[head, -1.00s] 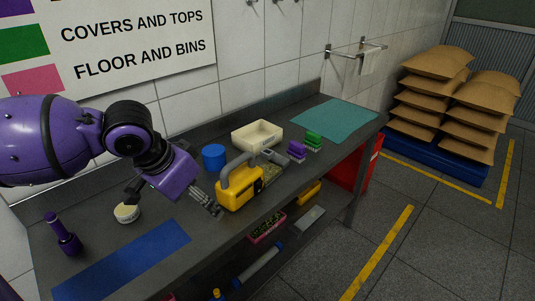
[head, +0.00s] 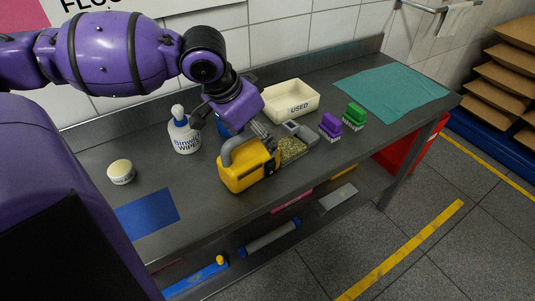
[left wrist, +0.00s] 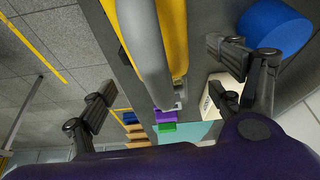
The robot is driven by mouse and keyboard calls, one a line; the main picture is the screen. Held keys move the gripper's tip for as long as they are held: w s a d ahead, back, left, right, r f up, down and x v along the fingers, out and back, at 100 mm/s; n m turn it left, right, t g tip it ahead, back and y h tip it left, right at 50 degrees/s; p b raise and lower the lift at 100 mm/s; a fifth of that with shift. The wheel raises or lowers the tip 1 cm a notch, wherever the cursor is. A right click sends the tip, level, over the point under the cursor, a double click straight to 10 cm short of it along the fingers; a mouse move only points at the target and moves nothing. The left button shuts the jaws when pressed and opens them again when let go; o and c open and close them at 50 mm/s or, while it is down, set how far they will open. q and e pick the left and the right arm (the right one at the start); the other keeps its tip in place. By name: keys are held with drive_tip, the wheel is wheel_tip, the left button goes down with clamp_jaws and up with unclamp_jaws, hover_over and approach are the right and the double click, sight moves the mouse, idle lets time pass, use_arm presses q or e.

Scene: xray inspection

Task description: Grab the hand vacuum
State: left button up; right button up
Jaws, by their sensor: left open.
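The hand vacuum (head: 240,177) has a yellow body, a grey looped handle and a clear front part with a grey nozzle. It lies on the dark grey bench near its front edge, nozzle toward the right. My left gripper (head: 230,128) is open just above and behind the handle. In the left wrist view, the vacuum's grey handle (left wrist: 147,45) runs between the spread fingers of the left gripper (left wrist: 165,85); no clear finger contact shows. My right gripper is not in view.
A wipes bottle (head: 185,138) stands left of the gripper. A blue cup (left wrist: 272,28) is close behind it. A cream bin (head: 291,101) marked USED, purple brush (head: 330,126) and green brush (head: 355,116) are to the right. A round tub (head: 121,172) stands at left.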

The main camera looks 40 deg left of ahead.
sight(260, 145)
use_arm(q)
drive_tip(key=b+x, duration=0.1)
drive_tip(key=x, duration=0.2)
drive_tip(key=shift+w, duration=0.1)
drive_tip(key=shift+w+f, duration=0.2)
drive_tip(key=c, duration=2)
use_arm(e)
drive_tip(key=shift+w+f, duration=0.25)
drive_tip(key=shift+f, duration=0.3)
use_arm(q)
drive_tip(key=shift+w+r, duration=0.1)
drive_tip(key=shift+r, duration=0.05)
